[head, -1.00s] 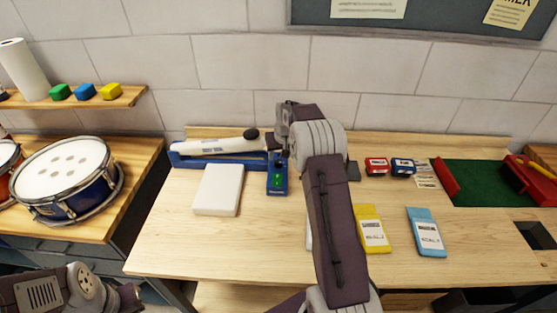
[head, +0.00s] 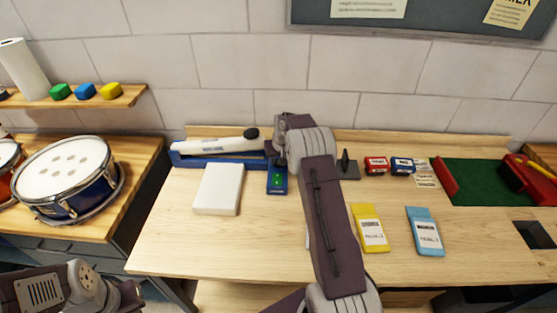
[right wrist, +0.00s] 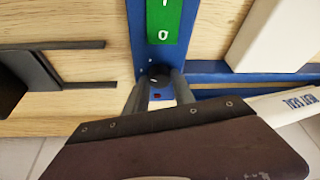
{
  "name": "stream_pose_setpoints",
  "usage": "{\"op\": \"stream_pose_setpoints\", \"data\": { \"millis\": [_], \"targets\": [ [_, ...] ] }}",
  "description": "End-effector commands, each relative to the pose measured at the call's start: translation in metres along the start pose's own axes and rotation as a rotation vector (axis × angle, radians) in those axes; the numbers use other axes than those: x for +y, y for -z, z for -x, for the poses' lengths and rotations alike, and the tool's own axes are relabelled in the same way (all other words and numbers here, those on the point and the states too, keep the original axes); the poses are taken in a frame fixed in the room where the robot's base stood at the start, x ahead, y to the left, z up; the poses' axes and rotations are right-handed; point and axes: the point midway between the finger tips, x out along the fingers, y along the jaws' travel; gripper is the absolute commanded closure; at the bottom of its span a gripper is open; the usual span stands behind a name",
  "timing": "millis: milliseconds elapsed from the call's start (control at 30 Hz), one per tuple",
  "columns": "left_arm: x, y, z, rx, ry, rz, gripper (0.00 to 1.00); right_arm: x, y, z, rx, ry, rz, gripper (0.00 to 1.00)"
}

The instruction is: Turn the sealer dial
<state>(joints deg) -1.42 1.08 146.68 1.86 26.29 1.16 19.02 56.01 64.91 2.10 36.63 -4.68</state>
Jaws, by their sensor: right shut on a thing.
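The sealer stands at the back left of the bench, with a long white arm (head: 215,146) over a blue base (head: 185,162). Its blue control panel (head: 277,190) with a green display juts toward the front. The right wrist view shows the green display (right wrist: 165,18) and the black dial (right wrist: 158,71). My right gripper (right wrist: 160,84) is shut on the dial, one finger on each side. In the head view my right wrist hides the dial. Only part of my left arm shows at the lower left; its fingers are not visible.
A white block (head: 218,188) lies left of the panel. A dark upright stand (head: 346,166), red (head: 376,166) and blue (head: 402,166) boxes, a yellow packet (head: 370,228) and a light-blue packet (head: 425,231) lie to the right. The front of the bench is clear.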

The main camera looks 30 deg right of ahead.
Motion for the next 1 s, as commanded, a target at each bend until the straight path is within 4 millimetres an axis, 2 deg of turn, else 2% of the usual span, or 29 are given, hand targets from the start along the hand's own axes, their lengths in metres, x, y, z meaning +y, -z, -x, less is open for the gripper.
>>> {"op": "stream_pose_setpoints", "data": {
  "millis": [333, 700, 1000],
  "targets": [
    [0.0001, 0.0004, 0.0039, 0.000, 0.000, 0.000, 1.00, -0.0019, 0.0007, 0.0005, 0.001, -0.068, -0.160, 1.00],
    [-0.0001, -0.0003, -0.0026, 0.000, 0.000, 0.000, 1.00, -0.0029, 0.0010, -0.0009, 0.002, -0.158, -0.379, 1.00],
    [-0.0001, -0.0005, -0.0050, 0.000, 0.000, 0.000, 1.00, -0.0032, 0.0016, -0.0001, 0.003, -0.193, -0.466, 1.00]
  ]
}}
